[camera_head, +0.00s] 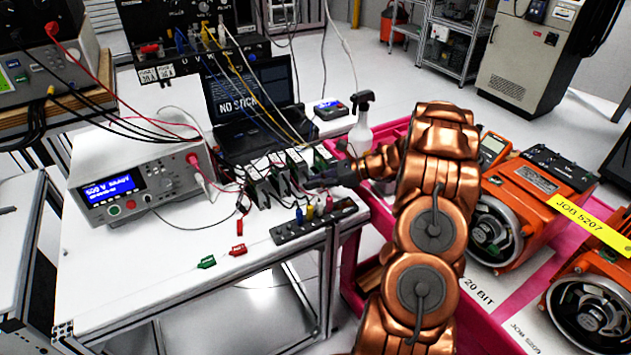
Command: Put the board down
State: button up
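My copper-coloured arm reaches in from the right, and my dark gripper (322,180) points left above the back right part of the white table (130,270). Its fingertips are beside a row of small upright pale boards or modules (283,177) with dark parts and wires. I cannot tell which of these is the board, or whether one is between my fingers. The fingers are small and dark against dark parts, so their opening does not show.
A white tester (140,180) with a lit display stands at the left, wired to the boards. A laptop (250,100) and spray bottle (361,125) stand behind. A pink cart (490,310) with orange motors (530,205) is at the right. The table's front left is mostly clear.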

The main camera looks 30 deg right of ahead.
jog(key=o, duration=0.3)
jog(key=shift+o, duration=0.2)
jog(key=b+v, duration=0.3)
jog(key=v, duration=0.9)
jog(key=a+r+n+g, duration=0.1)
jog(key=a+n, duration=0.1)
jog(key=a, duration=0.3)
jog(key=a+r+n+g, duration=0.2)
jog(key=a, duration=0.3)
jog(key=s+a+r+n+g, duration=0.1)
jog(key=a+n, duration=0.1)
jog(key=a, duration=0.3)
jog(key=shift+a+r+g, duration=0.15)
jog(key=shift+a+g, duration=0.1)
jog(key=shift+g, duration=0.15)
jog(key=s+a+r+n+g+h, duration=0.1)
jog(key=s+a+n+g, duration=0.1)
jog(key=s+a+n, duration=0.3)
jog(key=s+a+r+n+g+h, duration=0.1)
jog(key=s+a+g+h, duration=0.15)
jog(key=a, duration=0.55)
jog(key=s+a+n+h, duration=0.2)
jog(key=s+n, duration=0.5)
jog(key=s, duration=0.4)
jog(key=s+a+f+n+h, duration=0.1)
jog(key=s+n+h, duration=0.4)
jog(key=s, duration=0.6)
jog(key=shift+s+a+f+n+g, duration=0.25)
jog(key=shift+a+n+g, duration=0.2)
jog(key=shift+a+n, duration=0.4)
